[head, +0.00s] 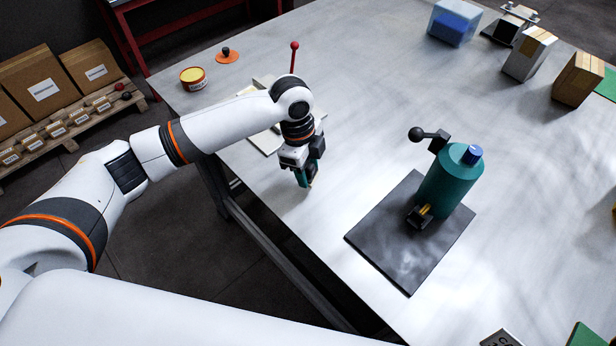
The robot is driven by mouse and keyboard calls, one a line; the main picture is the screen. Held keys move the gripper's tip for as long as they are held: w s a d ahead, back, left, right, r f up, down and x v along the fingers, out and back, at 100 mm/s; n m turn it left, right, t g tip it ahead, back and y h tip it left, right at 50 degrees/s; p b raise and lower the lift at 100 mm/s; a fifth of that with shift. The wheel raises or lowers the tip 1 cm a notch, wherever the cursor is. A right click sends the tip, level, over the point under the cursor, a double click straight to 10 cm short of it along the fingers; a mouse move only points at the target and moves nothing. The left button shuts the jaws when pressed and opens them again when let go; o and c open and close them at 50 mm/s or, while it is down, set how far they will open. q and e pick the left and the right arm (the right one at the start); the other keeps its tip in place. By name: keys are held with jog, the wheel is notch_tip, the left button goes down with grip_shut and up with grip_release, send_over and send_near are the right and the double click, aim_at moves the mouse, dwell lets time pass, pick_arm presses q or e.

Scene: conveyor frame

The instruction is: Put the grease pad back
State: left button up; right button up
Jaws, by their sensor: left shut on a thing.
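My left gripper (305,182) points down, low over the near left part of the table. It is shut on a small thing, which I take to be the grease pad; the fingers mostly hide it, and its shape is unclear. An open round tin (193,78) with yellow content and a red-orange side stands at the far left of the table. An orange lid (228,57) with a black knob lies beside it. A pale tray (266,143) lies behind my left arm, which partly hides it. My right gripper is out of view.
A teal cylinder fixture (452,180) with a black-ball lever stands on a dark plate (408,262) to the right. A red-knobbed stick (294,57) rises behind my arm. Boxes and a blue bin (454,22) stand at the back right. The table middle is clear.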

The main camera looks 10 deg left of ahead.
aim_at(308, 179)
pick_arm(q)
notch_tip(308, 179, down, 3)
jog(key=shift+s+d+p, duration=0.15)
jog(key=shift+p, duration=0.25)
jog(key=shift+f, duration=0.4)
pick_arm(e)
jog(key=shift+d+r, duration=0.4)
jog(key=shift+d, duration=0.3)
pick_arm(q)
jog(key=shift+f, duration=0.15)
jog(key=o, duration=0.9)
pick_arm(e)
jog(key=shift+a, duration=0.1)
pick_arm(q)
jog(key=shift+r, duration=0.25)
jog(key=shift+w+a+r+b, duration=0.1)
jog(key=shift+a+r+b, duration=0.3)
jog(key=shift+r, duration=1.55)
jog(key=shift+w+a+r+b, duration=0.1)
jog(key=shift+a+r+b, duration=0.3)
jog(key=shift+r, duration=1.6)
jog(key=shift+w+a+r+b, duration=0.15)
jog(key=shift+r+b, duration=0.45)
jog(key=shift+r, duration=1.35)
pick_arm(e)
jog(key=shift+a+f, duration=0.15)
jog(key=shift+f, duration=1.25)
